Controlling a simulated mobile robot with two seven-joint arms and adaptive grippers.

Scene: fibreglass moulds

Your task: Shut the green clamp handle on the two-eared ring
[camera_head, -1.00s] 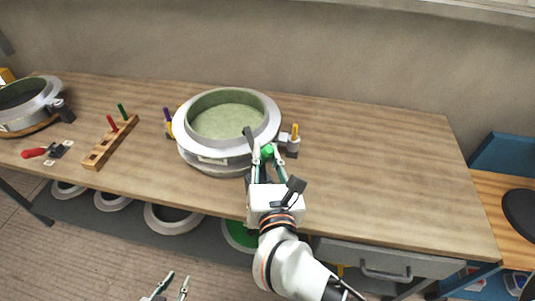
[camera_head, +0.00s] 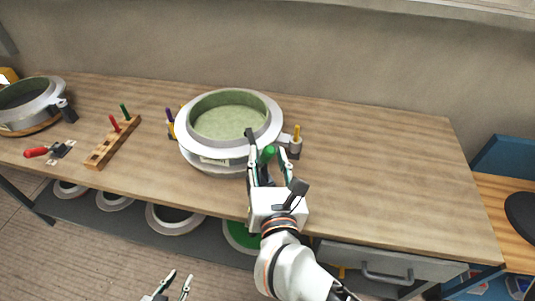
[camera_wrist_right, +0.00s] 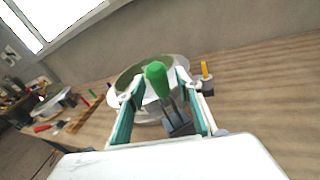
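The two-eared ring (camera_head: 265,112) is a grey, round mould with a pale green inside, in the middle of the bench. The green clamp handle (camera_head: 268,153) stands up at its front side. In the right wrist view the green handle (camera_wrist_right: 157,76) rises from a dark clamp body (camera_wrist_right: 178,124). My right gripper (camera_head: 262,158) is at the ring's front, its fingers apart on either side of the handle; they also show in the wrist view (camera_wrist_right: 156,92). I cannot tell whether either finger touches it. My left gripper (camera_head: 178,284) is open and empty, low in front of the bench.
A yellow-handled clamp (camera_head: 296,138) is at the ring's right, a purple-handled one (camera_head: 169,116) at its left. A wooden rack (camera_head: 112,145) with pegs, a red-handled clamp (camera_head: 38,152) and another mould (camera_head: 40,104) are further left. The bench's right half (camera_head: 390,170) is clear.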

